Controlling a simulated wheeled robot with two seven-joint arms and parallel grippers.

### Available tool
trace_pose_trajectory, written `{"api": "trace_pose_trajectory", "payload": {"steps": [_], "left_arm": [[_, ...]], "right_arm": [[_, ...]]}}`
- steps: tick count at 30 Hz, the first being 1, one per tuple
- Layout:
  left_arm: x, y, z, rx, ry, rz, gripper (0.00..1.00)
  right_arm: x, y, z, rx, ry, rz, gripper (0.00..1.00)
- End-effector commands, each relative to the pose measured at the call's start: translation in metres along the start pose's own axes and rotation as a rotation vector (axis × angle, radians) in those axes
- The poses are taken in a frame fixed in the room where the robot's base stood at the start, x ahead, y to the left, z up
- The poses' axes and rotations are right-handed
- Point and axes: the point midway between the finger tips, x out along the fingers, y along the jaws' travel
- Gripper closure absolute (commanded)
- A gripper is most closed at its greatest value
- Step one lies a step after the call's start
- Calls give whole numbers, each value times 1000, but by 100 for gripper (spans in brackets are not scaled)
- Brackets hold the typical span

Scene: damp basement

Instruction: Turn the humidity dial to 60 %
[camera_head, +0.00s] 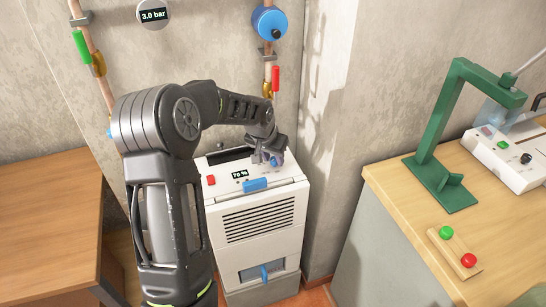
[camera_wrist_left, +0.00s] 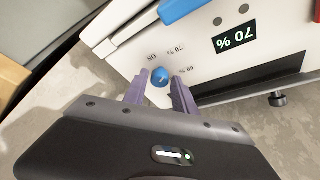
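The white dehumidifier (camera_head: 262,215) stands against the wall, and its display (camera_head: 239,174) reads 70 %. The display also shows upside down in the left wrist view (camera_wrist_left: 235,37). The small blue humidity dial (camera_wrist_left: 160,76) sits on the top panel, with small printed marks beside it, among them 70 % and one that looks like 60 %. My left gripper (camera_wrist_left: 160,80) is at the dial, with one purple finger on each side of it. The fingers are apart; I cannot tell whether they touch the dial. In the head view my gripper (camera_head: 275,158) partly hides the dial. My right gripper is out of view.
A blue handle (camera_head: 255,184) and a red part (camera_head: 211,180) are on the dehumidifier near the display. Pipes with a red-handled valve (camera_head: 276,80) run up the wall behind. A wooden table (camera_head: 45,230) is left; a workbench (camera_head: 400,205) with a green stand (camera_head: 440,140) is right.

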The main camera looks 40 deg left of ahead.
Motion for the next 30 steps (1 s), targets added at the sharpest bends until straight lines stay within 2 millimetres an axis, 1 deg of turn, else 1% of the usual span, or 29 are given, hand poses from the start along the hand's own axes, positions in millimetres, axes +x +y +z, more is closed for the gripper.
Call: {"api": "trace_pose_trajectory", "payload": {"steps": [1,2,11,23,30], "left_arm": [[0,0,0,0,0,0,72],[0,0,0,0,0,0,75],[0,0,0,0,0,0,99],[0,0,0,5,0,3,100],[0,-2,0,57,1,24,100]], "right_arm": [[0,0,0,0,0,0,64],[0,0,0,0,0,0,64],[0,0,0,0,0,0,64],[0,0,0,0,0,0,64],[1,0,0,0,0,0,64]]}}
